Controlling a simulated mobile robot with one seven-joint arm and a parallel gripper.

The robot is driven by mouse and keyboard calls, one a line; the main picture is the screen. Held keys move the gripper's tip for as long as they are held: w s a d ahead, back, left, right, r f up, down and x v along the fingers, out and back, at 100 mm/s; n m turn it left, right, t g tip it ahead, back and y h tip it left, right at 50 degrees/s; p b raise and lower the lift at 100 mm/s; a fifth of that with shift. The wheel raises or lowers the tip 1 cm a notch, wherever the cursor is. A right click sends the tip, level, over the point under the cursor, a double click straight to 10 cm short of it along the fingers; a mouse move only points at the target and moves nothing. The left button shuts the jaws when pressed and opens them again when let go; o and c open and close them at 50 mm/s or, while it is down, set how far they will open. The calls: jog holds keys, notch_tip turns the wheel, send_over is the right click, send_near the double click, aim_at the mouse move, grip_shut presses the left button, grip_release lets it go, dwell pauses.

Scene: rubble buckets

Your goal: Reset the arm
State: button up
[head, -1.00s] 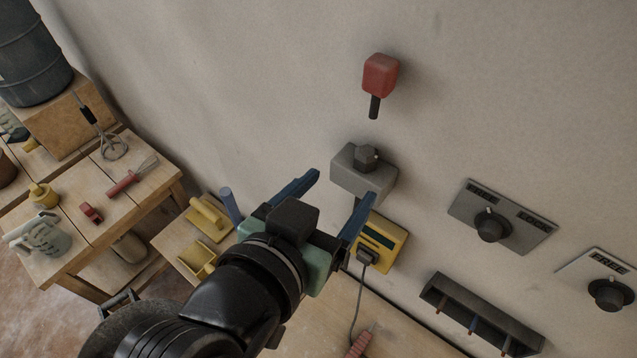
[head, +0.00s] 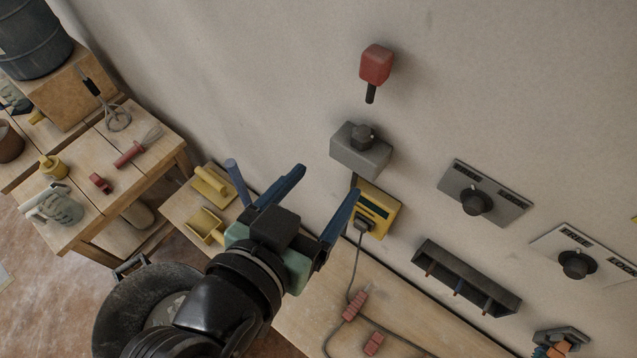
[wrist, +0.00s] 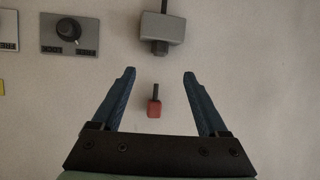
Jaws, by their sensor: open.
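My gripper (head: 322,182) is open and empty in the head view, its two blue fingers spread towards the wall. In the wrist view my gripper (wrist: 160,72) also shows open, with only the wall and its fittings beyond the fingers. My arm comes up from the bottom of the head view. No finger appears to touch anything.
On the wall are a red-headed handle (head: 376,64), a grey box with a knob (head: 360,158), a yellow socket plate (head: 376,212) with a plugged cable, dial plates (head: 485,196) and a dark rack (head: 466,279). A wooden table (head: 150,180) with tools stands left.

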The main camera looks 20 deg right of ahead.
dwell(0.3)
jog(key=w+a+r+n+t+y+b, duration=0.45)
jog(key=w+r+t+b, duration=0.25)
jog(key=w+r+t, duration=0.5)
jog(key=s+r+n+t+y+b, duration=0.1)
jog(key=s+r, duration=0.3)
jog(key=r, duration=0.5)
jog(key=s+a+r+n+t+y+b, duration=0.1)
jog(key=s+r+n+t+y+b, duration=0.1)
jog(key=r, duration=0.7)
jog(key=shift+s+a+r+n+t+y, duration=0.2)
jog(key=shift+s+n+t+y, duration=0.25)
jog(key=shift+s+t+y, duration=0.6)
